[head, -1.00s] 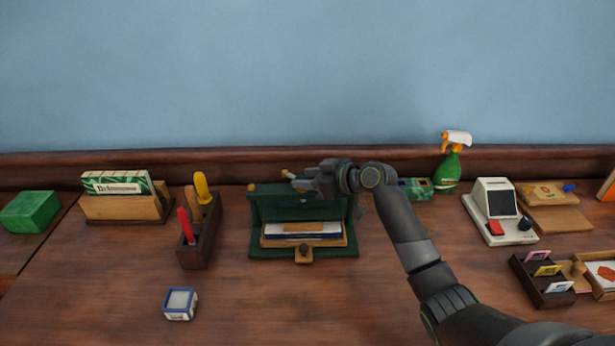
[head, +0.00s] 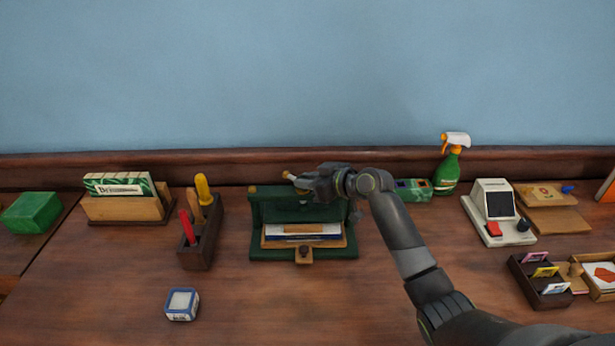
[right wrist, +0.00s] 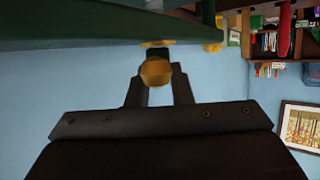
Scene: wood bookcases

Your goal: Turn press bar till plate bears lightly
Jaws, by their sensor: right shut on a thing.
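The green press (head: 256,222) stands on the desk at the middle of the head view. A stack of papers (head: 285,237) on a wooden board lies in its opening, and the plate above is mostly in shadow. Whether the plate touches the stack I cannot tell. My right gripper (head: 303,182) is at the press's top, shut on the press bar, whose pale end (head: 290,176) sticks out to the left. In the right wrist view a brass knob (right wrist: 156,72) of the bar sits between my gripper's fingers (right wrist: 157,92). My left gripper is out of view.
A dark tool holder (head: 203,238) stands left of the press, a small blue-white box (head: 181,304) in front. A green spray bottle (head: 448,172) and a white device (head: 496,210) are to the right.

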